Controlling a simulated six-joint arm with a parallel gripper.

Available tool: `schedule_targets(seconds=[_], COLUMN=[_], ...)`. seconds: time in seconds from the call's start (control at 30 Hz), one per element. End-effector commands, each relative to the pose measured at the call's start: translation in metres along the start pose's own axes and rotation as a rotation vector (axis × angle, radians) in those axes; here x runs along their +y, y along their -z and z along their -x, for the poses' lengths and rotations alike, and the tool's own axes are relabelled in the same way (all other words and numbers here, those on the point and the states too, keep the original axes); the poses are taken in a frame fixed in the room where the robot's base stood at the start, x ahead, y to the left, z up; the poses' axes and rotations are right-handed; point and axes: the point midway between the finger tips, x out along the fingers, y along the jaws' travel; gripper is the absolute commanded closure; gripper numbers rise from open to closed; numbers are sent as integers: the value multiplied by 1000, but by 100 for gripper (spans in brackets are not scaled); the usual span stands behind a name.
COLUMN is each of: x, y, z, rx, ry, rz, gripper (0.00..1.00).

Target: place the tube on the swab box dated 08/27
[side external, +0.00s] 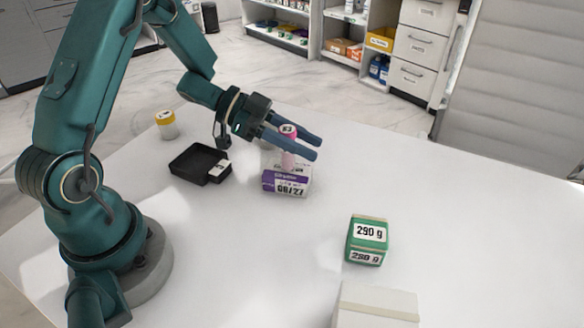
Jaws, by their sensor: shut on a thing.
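A pink tube (288,160) with a white label near its top stands upright between the blue fingers of my gripper (312,147). My gripper is shut on the tube. The purple and white swab box (286,184) lies on the table directly below the tube. Its front label shows a date ending in 27; the first digits are too small to read surely. The tube's lower end appears at the box's top, and I cannot tell whether it touches or is slightly above. The fingers partly hide the tube.
A black open tray (187,172) with a white label is left of the box. A yellow-lidded jar (166,124) stands behind it. The table's right side is clear.

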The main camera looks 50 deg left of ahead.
Motion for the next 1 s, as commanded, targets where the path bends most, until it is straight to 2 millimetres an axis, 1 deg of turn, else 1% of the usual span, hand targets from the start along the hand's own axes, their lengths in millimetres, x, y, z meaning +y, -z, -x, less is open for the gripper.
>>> schedule_targets(seconds=[0.13, 0.17, 0.2, 0.23, 0.57, 0.67, 0.77, 1.0], x=[0, 0, 0, 0, 0, -1, -2, -2], y=[-2, -3, -2, -2, -2, 1, 1, 0], z=[-1, -1, -1, -1, -1, 3, 18, 70], rx=[0, 0, 0, 0, 0, 0, 1, 0], ry=[0, 0, 0, 0, 0, 2, 6, 9], rz=[0, -1, -1, -1, -1, 0, -1, -1], gripper=[100, 59, 44, 33, 33, 33, 33, 33])
